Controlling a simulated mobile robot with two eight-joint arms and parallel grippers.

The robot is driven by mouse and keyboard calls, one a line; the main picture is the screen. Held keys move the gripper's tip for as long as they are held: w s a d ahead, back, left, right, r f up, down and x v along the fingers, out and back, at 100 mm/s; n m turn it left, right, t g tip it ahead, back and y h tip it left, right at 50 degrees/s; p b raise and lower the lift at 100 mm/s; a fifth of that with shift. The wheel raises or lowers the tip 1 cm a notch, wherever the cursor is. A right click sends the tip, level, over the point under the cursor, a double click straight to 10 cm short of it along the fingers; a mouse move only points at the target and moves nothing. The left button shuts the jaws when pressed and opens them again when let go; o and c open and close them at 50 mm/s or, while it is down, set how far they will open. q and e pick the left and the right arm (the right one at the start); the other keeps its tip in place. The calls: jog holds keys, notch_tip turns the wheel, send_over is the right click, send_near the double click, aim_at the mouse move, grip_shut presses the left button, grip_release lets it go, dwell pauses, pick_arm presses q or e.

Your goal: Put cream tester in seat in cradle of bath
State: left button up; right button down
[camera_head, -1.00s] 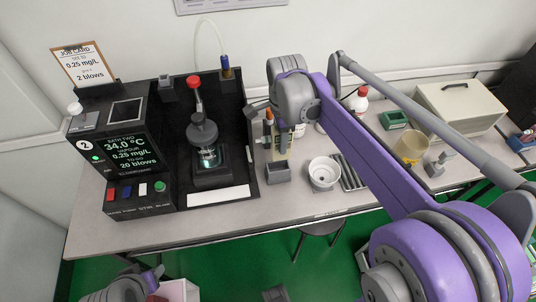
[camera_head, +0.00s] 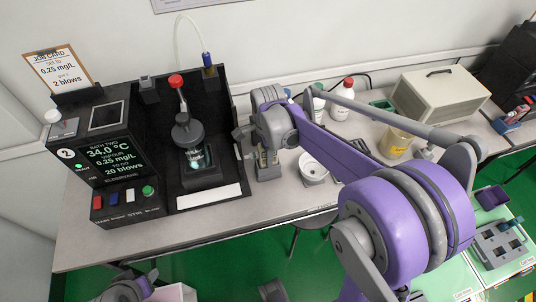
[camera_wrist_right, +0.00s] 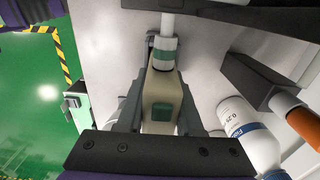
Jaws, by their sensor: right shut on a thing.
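The cream tester (camera_wrist_right: 160,90) has a green panel and a pale, green-banded end. My right gripper (camera_wrist_right: 160,115) is shut around its sides. In the head view the right gripper (camera_head: 265,146) is at the right side of the black bath (camera_head: 222,135), with the tester (camera_head: 264,158) upright below it. The tester is at a grey holder (camera_head: 268,173), perhaps the cradle; I cannot tell whether it is in the seat or just above it. My left gripper (camera_head: 140,286) is low at the bottom left, away from the tester, its fingers unclear.
The bath has a flask (camera_head: 188,130) with a red-topped stem. A white bowl (camera_head: 313,168) stands right of the holder. A white bottle (camera_wrist_right: 245,130) and an orange-tipped item (camera_wrist_right: 300,120) are close beside the gripper. A yellow jug (camera_head: 396,145) is farther right.

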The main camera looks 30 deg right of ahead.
jog(key=shift+f, duration=0.2)
jog(key=c, duration=0.6)
grip_release()
jog(key=shift+r, duration=0.1)
jog(key=shift+o, duration=0.2)
